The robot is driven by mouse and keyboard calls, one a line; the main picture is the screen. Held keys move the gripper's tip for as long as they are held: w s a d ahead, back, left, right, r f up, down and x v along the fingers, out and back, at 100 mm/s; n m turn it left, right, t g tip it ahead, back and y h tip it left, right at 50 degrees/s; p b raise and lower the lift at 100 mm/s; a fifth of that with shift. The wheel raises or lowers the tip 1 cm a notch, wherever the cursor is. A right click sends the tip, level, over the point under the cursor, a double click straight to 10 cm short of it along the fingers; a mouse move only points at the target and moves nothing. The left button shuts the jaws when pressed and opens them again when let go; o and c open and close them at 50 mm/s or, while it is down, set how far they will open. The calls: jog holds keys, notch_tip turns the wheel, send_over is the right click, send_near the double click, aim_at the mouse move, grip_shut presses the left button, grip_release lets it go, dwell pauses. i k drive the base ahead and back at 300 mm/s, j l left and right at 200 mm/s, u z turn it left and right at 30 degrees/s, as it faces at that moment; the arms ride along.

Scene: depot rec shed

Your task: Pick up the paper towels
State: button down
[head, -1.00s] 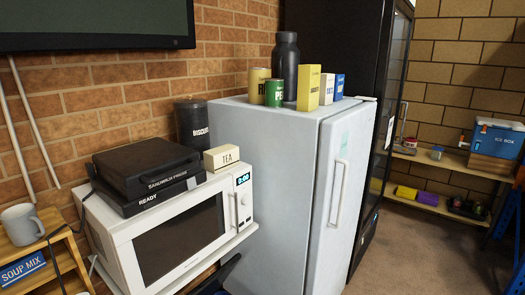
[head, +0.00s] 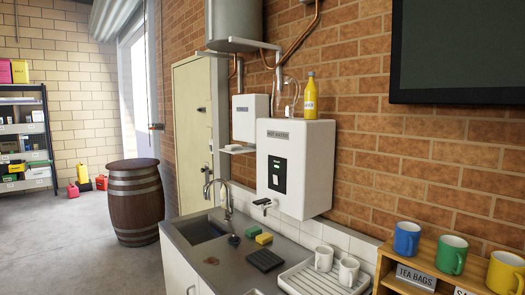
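A white wall box (head: 250,118), likely a towel dispenser, hangs on the brick wall beyond the water heater; its small label is too small to read surely. A small white ledge (head: 238,149) sits just below it, with something pale on it that I cannot make out. I see no paper towels clearly. My gripper is not in view.
A steel sink (head: 203,231) with sponges beside it and a drainer (head: 296,279) with two white mugs fill the counter. A white water heater (head: 296,165) carries a yellow bottle (head: 310,95). A barrel (head: 135,201) stands left; the floor (head: 75,245) before it is clear.

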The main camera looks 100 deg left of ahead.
aim_at(232, 148)
jog(key=u, duration=3.5)
